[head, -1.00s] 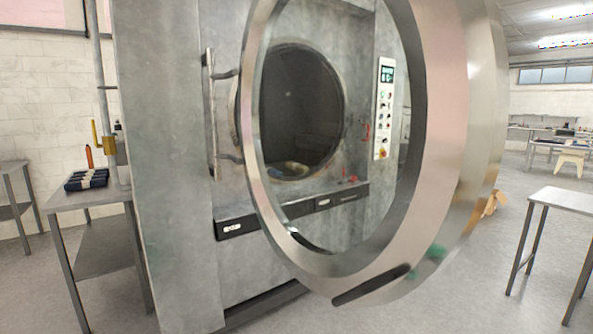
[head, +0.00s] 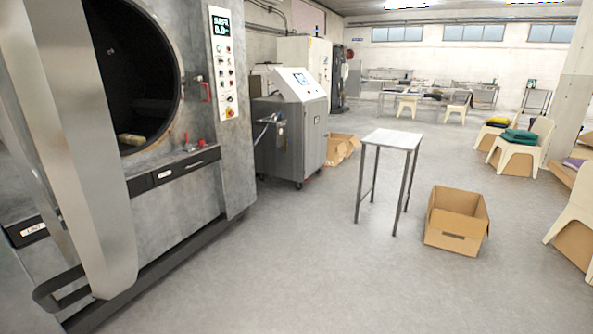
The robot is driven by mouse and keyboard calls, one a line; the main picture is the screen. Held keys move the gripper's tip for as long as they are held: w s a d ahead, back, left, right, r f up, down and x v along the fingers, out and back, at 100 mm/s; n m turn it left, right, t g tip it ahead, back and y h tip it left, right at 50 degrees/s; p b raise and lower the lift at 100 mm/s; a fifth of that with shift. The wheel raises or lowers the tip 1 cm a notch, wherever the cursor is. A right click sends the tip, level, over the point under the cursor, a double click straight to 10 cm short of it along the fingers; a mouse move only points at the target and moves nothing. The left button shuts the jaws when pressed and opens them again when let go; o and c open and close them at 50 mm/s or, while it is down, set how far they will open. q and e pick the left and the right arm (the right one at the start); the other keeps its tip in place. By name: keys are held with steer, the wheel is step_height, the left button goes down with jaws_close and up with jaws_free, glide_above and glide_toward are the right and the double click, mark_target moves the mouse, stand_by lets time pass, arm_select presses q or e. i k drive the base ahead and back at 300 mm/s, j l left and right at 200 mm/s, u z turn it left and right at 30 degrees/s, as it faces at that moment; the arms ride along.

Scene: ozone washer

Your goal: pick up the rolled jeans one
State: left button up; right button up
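No rolled jeans can be made out for sure in the head view. A pale yellowish bundle (head: 131,139) lies low inside the dark drum of the washer (head: 150,75); what it is I cannot tell. The washer's big metal door (head: 85,150) stands open at the left. Neither of my grippers is in view.
A small metal table (head: 393,139) with a bare top stands in mid-floor. An open cardboard box (head: 457,222) is on the floor right of it. A grey machine (head: 300,125) stands beyond the washer. White chairs (head: 520,145) with folded cloths line the right. The front floor is clear.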

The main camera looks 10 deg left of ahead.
mark_target(132, 140)
steer(key=i+l+u, duration=0.2)
steer(key=i, duration=0.35)
steer(key=i+l+u, duration=0.25)
steer(key=i, duration=0.35)
steer(key=i+l+u, duration=0.2)
steer(key=i, duration=0.35)
steer(key=i+l+u, duration=0.25)
steer(key=i+l, duration=0.15)
steer(key=i, duration=0.1)
